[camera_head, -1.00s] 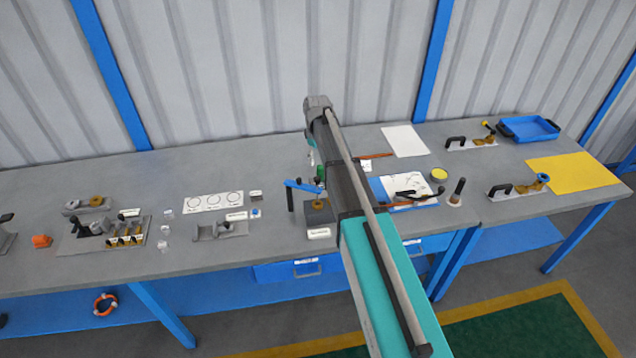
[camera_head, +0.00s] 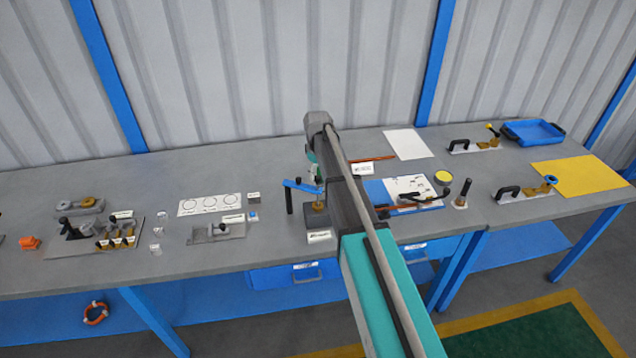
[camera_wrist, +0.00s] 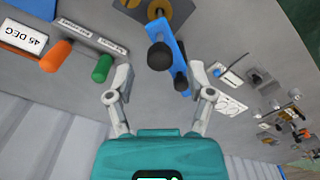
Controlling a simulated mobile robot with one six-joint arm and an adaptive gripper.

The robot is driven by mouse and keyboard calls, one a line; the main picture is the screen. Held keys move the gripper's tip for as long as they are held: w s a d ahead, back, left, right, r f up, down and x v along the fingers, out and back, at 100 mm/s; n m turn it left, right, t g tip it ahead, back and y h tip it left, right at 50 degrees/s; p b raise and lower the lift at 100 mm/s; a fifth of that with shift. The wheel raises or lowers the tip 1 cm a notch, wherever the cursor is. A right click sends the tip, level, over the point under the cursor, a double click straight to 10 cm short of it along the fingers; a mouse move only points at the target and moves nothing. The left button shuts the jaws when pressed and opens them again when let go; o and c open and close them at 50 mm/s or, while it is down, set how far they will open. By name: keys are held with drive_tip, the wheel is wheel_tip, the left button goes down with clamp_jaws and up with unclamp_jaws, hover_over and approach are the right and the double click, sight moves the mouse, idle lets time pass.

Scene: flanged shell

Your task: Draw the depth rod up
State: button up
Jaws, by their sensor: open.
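A blue bar with black-knobbed parts stands over a brass flanged piece (camera_wrist: 172,10) in the wrist view. The larger black knob (camera_wrist: 160,56), likely the top of the depth rod, faces the camera. A second black end (camera_wrist: 181,80) is lower on the blue bar (camera_wrist: 168,35). My gripper (camera_wrist: 160,70) is open, with its fingers apart on either side of the bar's lower part; contact cannot be told. In the head view the blue bar (camera_head: 300,186) and brass piece (camera_head: 319,206) sit on a dark block, just left of my arm, which hides most of my gripper.
An orange handle (camera_wrist: 56,56) and a green handle (camera_wrist: 102,68) stand close to the left finger in the wrist view. A grey fixture (camera_head: 215,231) and a printed sheet (camera_head: 209,204) lie left.

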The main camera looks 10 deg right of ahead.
drive_tip(key=shift+f+b, duration=1.05)
drive_tip(key=shift+f, duration=0.25)
clamp_jaws()
